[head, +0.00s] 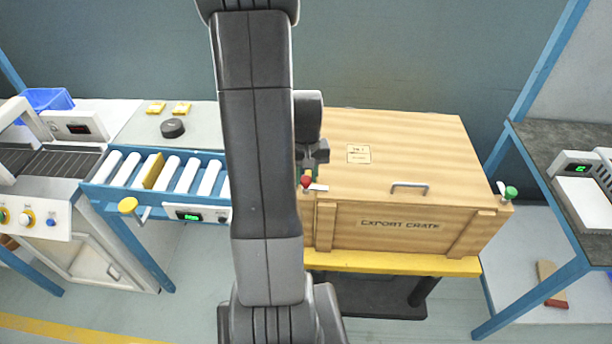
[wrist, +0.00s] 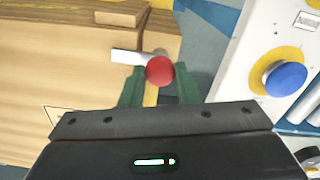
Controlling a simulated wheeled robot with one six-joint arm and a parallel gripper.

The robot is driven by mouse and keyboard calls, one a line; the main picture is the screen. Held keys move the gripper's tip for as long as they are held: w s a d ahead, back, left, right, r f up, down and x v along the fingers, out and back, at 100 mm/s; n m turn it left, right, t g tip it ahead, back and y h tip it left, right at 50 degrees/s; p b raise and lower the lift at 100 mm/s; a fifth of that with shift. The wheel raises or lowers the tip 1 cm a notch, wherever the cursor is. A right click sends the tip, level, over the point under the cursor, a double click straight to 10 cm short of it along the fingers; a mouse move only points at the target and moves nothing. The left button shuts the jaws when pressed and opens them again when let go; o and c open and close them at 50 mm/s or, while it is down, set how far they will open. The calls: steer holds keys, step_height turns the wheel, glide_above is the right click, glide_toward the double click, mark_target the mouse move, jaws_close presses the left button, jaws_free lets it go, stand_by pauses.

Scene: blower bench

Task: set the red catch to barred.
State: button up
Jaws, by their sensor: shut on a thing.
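The red catch (head: 306,181) is at the front left corner of the export crate (head: 420,150). It has a red ball knob and a pale flat lever, which points right over the lid edge in the head view. In the wrist view the red catch (wrist: 160,70) sits between the green fingers of my gripper (wrist: 159,84), which is shut on it. The lever there points left over the wood of the crate (wrist: 60,70). My gripper (head: 309,172) is partly hidden behind my arm in the head view. The catch's pivot is not clearly visible.
A green catch (head: 511,192) sits at the crate's front right corner. A grey handle (head: 410,187) stands on the lid's front. A roller conveyor (head: 150,185) with a yellow knob (head: 128,205) lies left. A blue button (wrist: 286,79) shows close right in the wrist view.

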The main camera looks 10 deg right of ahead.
mark_target(306, 179)
steer(key=shift+n, duration=0.3)
steer(key=o, duration=1)
step_height(306, 179, up, 14)
steer(key=shift+f, duration=0.1)
stand_by(0.4)
step_height(306, 179, down, 14)
steer(key=shift+r, duration=0.1)
stand_by(0.5)
steer(key=shift+r, duration=0.1)
